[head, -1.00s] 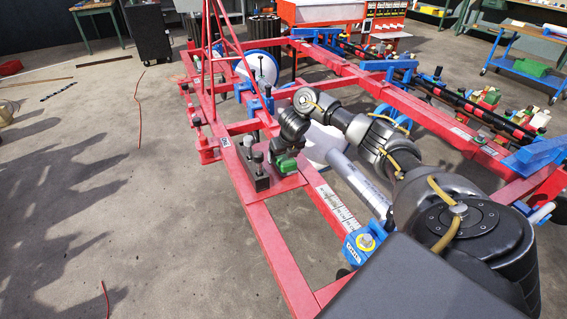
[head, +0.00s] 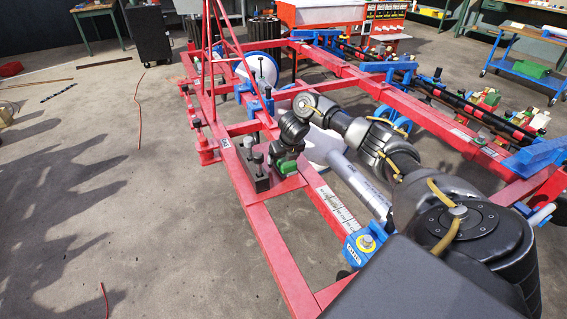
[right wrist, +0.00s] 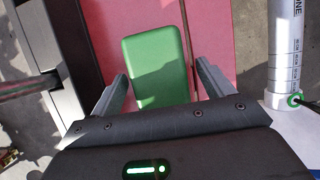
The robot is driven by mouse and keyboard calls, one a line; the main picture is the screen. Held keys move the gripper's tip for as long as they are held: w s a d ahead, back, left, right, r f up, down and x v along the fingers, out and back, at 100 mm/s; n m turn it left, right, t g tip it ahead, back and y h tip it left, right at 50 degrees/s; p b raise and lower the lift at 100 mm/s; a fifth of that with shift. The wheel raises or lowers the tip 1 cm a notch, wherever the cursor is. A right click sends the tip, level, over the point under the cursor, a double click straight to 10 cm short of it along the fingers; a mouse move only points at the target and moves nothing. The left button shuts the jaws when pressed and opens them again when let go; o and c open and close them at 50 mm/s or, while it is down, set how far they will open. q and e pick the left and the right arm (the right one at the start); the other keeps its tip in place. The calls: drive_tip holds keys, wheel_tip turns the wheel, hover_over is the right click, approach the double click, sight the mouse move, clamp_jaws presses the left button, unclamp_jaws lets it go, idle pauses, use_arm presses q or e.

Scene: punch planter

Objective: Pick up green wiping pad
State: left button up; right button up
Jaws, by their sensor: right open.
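The green wiping pad (right wrist: 155,62) lies on a red plate (right wrist: 108,20) of the frame. In the right wrist view its near end sits between the two fingers of my right gripper (right wrist: 162,76), with a gap on both sides. The fingers are open and hold nothing. In the head view my right gripper (head: 284,158) is right at the pad (head: 288,167) and covers part of it. My left gripper is not in view.
A dark block with upright posts (head: 257,172) stands just left of the pad on the red frame (head: 262,222). In the right wrist view a white tube with a scale (right wrist: 284,60) is at the right. Open concrete floor (head: 90,200) lies to the left.

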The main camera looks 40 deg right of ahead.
drive_tip(key=shift+c, duration=0.4)
drive_tip(key=c, duration=0.9)
drive_tip(key=shift+r, duration=0.1)
drive_tip(key=shift+c, duration=0.2)
